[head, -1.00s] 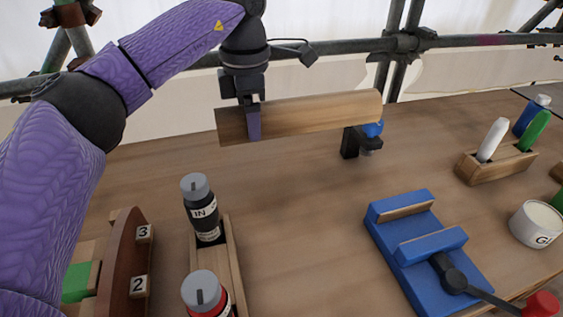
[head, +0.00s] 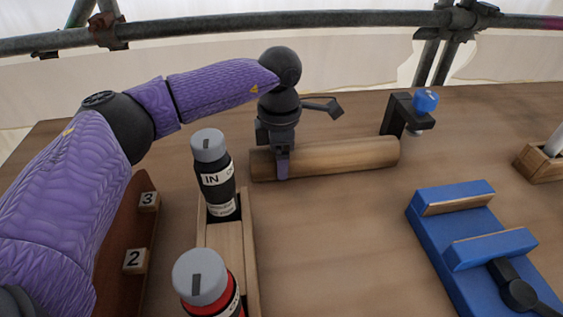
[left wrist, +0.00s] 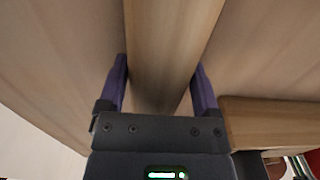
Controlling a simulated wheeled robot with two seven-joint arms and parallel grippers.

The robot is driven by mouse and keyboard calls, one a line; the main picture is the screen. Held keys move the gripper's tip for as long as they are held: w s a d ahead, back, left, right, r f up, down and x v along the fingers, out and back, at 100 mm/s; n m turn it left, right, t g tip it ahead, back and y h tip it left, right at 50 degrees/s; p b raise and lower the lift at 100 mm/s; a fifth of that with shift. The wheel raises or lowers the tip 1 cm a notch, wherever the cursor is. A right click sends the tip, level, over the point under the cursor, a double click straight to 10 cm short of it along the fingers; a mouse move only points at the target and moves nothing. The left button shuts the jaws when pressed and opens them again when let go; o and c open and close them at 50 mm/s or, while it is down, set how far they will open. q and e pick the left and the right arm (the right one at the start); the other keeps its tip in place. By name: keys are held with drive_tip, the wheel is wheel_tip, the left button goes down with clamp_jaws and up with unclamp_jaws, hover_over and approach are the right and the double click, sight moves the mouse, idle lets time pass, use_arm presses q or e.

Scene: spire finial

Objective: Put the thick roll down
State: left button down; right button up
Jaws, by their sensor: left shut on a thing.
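The thick roll (head: 345,156) is a long wooden cylinder lying level, low at the tabletop behind the bottle rack. It seems to touch the table, but I cannot be sure of contact along its whole length. My left gripper (head: 283,168) comes down from above and is shut on it near its left end. In the left wrist view the roll (left wrist: 168,50) runs between the two purple fingers of the gripper (left wrist: 161,88). My right gripper is not in view.
A wooden rack (head: 228,250) holds a black bottle (head: 214,180) marked IN and a red bottle (head: 210,285). A blue vise (head: 450,235) stands at the right. A black clamp (head: 398,115) with a blue knob is at the back. Bare table lies in front of the roll.

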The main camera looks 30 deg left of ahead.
use_arm(q)
drive_tip(key=shift+f, duration=0.1)
drive_tip(key=shift+c, duration=1.1)
unclamp_jaws()
drive_tip(key=shift+f, duration=0.15)
drive_tip(key=shift+o, duration=1.1)
wheel_tip(320, 180, up, 12)
drive_tip(key=p, duration=0.5)
drive_tip(key=shift+r, duration=0.2)
